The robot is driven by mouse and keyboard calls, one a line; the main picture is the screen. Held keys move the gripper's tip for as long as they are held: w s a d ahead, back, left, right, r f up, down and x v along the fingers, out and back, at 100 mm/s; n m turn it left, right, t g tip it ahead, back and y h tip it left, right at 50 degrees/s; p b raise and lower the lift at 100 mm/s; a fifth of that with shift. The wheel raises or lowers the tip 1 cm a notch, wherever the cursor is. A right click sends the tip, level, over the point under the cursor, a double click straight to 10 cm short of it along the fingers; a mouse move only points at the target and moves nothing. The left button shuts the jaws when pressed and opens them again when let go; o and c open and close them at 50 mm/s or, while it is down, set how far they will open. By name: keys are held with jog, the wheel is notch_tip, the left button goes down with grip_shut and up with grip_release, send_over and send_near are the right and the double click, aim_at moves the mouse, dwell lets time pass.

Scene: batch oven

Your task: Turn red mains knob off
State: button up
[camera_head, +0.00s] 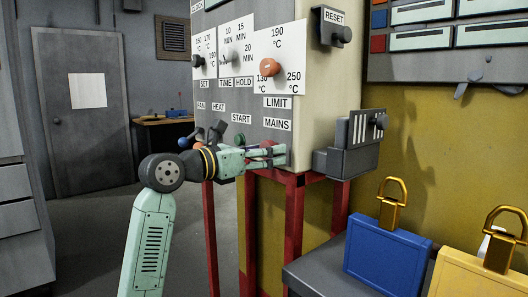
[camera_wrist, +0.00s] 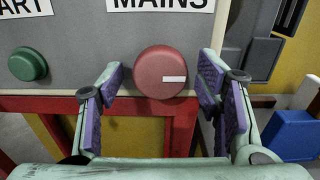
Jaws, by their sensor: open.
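The red mains knob (camera_wrist: 158,66) is on the grey panel under the MAINS label (camera_wrist: 162,4) in the wrist view. A white mark on its face lies about level, right of centre. My gripper (camera_wrist: 160,78) is open, with one purple-padded finger on each side of the knob. Gaps show between the knob and both fingers, so it is not held. The gripper also shows side-on in front of the panel in the head view (camera_head: 284,154).
A green START knob (camera_wrist: 28,64) is to the left on the panel. An orange LIMIT knob (camera_head: 270,67) is above. A grey switch box (camera_head: 352,145) juts out at the right. Red stand legs (camera_head: 294,225) are below.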

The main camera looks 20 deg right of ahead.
jog(key=c, duration=1.2)
jog(key=shift+o, duration=0.2)
jog(key=shift+n, duration=0.4)
jog(key=n+p, duration=0.2)
jog(key=n, duration=0.3)
jog(key=n+p, duration=0.1)
jog(key=n, duration=0.5)
jog(key=n+p, duration=0.2)
jog(key=n, duration=0.4)
jog(key=shift+s+r+p, duration=0.1)
jog(key=shift+r+p, duration=0.15)
jog(key=shift+p, duration=0.05)
